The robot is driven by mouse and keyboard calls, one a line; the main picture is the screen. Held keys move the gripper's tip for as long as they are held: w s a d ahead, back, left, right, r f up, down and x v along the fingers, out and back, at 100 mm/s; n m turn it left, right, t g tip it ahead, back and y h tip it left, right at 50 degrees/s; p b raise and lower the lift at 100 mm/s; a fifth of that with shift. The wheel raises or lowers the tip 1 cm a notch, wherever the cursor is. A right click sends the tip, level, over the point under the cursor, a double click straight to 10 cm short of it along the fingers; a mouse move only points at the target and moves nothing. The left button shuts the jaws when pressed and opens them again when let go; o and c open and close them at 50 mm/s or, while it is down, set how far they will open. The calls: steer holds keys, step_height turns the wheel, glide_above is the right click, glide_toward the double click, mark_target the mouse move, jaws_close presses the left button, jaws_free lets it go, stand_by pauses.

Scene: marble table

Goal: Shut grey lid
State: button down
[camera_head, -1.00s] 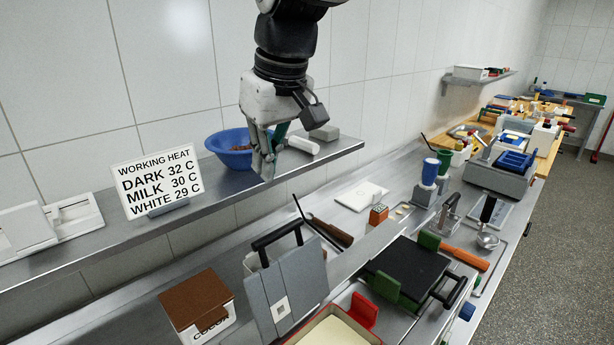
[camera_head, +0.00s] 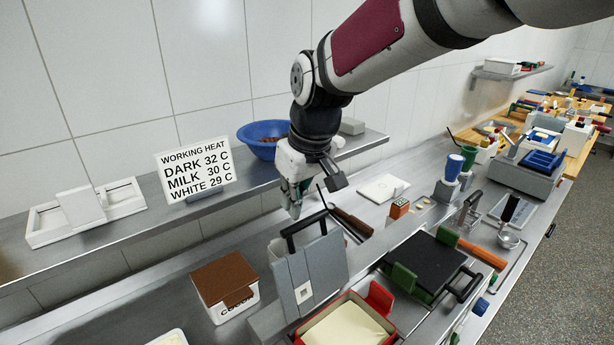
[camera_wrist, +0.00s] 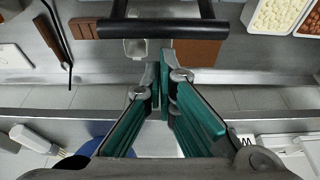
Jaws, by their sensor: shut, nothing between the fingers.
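The grey lid (camera_head: 322,268) stands raised and tilted on the counter in the head view. It has a black bar handle (camera_head: 304,228) along its top edge and a small pale square on its face. My gripper (camera_head: 295,214) is shut and empty, pointing down just behind and above the handle. In the wrist view the handle (camera_wrist: 148,28) crosses the top of the picture, ahead of my shut green-padded fingertips (camera_wrist: 165,60). A gap shows there between fingers and handle. What lies under the lid is mostly hidden.
A cocoa box (camera_head: 238,305) stands left of the lid, and a red-rimmed tray (camera_head: 302,340) in front. A black plate with green blocks (camera_head: 425,262) lies right. The shelf above holds a sign (camera_head: 196,170) and a blue bowl (camera_head: 250,131) behind my gripper.

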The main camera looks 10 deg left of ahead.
steer(key=shift+s+d, duration=0.15)
steer(key=shift+d, duration=0.1)
steer(key=shift+s+d+r, duration=0.1)
